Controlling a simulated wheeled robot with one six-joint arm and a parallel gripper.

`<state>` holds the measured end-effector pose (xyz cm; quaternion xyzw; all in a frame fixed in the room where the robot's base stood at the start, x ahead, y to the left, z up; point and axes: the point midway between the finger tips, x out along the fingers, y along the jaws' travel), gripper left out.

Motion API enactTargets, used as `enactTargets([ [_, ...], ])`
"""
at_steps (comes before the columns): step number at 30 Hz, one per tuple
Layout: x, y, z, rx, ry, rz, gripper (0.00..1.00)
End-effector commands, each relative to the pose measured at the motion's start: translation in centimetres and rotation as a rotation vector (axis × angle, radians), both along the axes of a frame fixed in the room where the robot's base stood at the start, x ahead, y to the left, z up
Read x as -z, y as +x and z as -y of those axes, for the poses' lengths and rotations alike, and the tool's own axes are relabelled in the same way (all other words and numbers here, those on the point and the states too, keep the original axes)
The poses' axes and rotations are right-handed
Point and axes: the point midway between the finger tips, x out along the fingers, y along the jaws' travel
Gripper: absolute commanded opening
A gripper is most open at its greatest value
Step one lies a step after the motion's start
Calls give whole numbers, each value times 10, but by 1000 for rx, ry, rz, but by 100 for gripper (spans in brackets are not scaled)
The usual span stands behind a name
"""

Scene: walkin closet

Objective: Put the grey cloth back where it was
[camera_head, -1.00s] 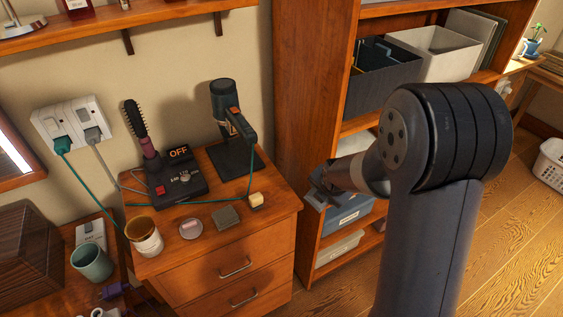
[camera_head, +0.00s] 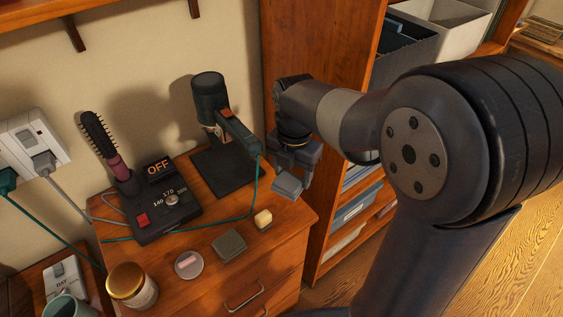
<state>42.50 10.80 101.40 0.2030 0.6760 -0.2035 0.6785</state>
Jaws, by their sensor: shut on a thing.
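My gripper (camera_head: 292,168) is pointing down above the right back corner of the wooden drawer cabinet (camera_head: 275,250). It is shut on a small pale grey piece (camera_head: 287,185), which looks like the grey cloth. The fingers hide part of it, and its exact outline is hard to tell. A darker grey square pad (camera_head: 229,243) lies on the cabinet top, apart from my gripper, to its lower left.
A teal cord crosses the top. Shelves stand right.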

Motion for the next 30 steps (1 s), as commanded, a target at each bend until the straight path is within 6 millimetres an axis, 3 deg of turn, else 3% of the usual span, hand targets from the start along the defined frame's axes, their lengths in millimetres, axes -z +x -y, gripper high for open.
enactTargets([
  [8,17,-1,0,0,-1,-3,32],
  [21,63,-1,0,1,-1,-2,32],
  [30,67,-1,0,1,0,-1,32],
])
